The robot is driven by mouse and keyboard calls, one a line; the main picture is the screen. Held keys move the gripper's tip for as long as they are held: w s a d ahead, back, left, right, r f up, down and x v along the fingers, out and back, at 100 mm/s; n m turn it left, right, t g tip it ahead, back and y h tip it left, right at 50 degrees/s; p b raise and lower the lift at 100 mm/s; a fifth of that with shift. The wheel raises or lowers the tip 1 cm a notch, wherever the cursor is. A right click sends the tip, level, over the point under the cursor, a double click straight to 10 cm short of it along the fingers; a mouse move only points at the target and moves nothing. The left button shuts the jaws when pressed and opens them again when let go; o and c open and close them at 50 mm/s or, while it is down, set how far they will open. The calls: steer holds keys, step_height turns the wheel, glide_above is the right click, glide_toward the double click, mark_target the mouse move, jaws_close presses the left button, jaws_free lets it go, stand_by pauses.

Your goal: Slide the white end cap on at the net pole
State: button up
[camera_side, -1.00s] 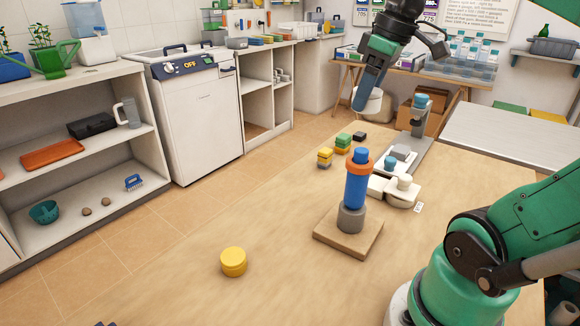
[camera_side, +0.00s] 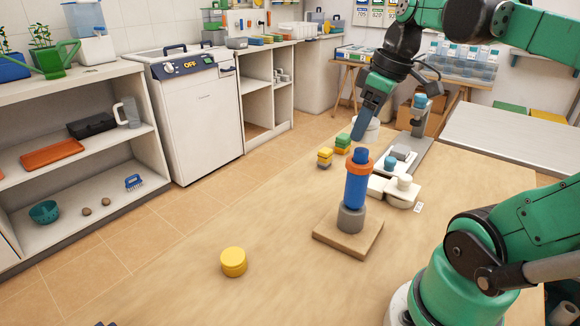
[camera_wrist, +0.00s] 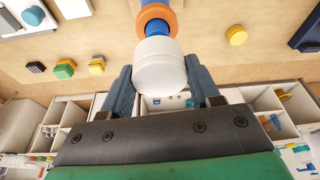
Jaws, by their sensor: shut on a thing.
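The white end cap (camera_wrist: 159,68) sits between the blue-grey fingers of my gripper (camera_wrist: 161,88) in the wrist view. In the side view my gripper (camera_side: 364,128) is above and slightly behind the net pole, with the cap (camera_side: 373,129) partly hidden behind a finger. The net pole (camera_side: 356,190) is a blue upright post with an orange ring (camera_side: 358,166) near its top. It stands in a grey collar on a square wooden base (camera_side: 334,238). In the wrist view the orange ring (camera_wrist: 169,14) shows just beyond the cap. Cap and pole top look apart in the side view.
A yellow round piece (camera_side: 233,262) lies on the table at the front left. Stacked coloured blocks (camera_side: 325,157), white parts (camera_side: 403,194) and a grey tray with a post (camera_side: 417,140) stand behind the pole. The front and left tabletop is mostly bare.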

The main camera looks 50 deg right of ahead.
mark_target(360, 149)
steer(key=shift+f, duration=0.5)
steer(key=shift+f, duration=1.5)
stand_by(0.8)
steer(key=o, duration=1.3)
steer(key=shift+v, duration=2.8)
